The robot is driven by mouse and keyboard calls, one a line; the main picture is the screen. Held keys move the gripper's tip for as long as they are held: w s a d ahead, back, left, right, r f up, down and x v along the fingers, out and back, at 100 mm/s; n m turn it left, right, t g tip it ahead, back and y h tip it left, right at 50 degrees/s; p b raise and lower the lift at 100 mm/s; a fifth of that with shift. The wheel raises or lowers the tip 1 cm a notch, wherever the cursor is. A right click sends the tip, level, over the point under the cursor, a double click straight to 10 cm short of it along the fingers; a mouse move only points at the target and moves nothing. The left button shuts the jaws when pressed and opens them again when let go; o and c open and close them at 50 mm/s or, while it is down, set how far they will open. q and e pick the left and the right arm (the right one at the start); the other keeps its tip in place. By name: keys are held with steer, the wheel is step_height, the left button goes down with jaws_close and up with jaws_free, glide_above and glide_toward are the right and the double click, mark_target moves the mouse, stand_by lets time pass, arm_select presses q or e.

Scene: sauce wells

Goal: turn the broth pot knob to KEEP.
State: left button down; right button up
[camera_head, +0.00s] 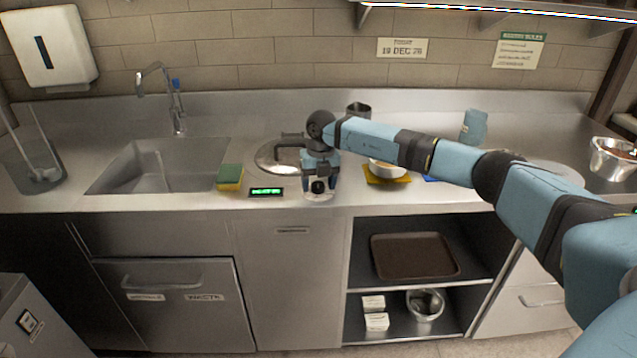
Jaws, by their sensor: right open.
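The broth pot appears to be the round metal lid with a dark handle (272,155), set into the counter left of my right gripper. A small green-lit display (266,191) sits at the counter's front edge below it. My right gripper (318,192) is open and points down at the counter front, just right of the display. The knob is not clearly visible; the gripper may cover it, and I cannot tell whether they touch. The KEEP mark cannot be read. My left gripper is not in view.
A green and yellow sponge (230,177) lies left of the display, beside the sink (165,167). My right arm crosses over the right half of the counter. A bowl (388,168) on a yellow cloth is partly behind it. A brown tray (414,256) lies on the open shelf below.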

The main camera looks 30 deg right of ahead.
steer(key=c, duration=0.9)
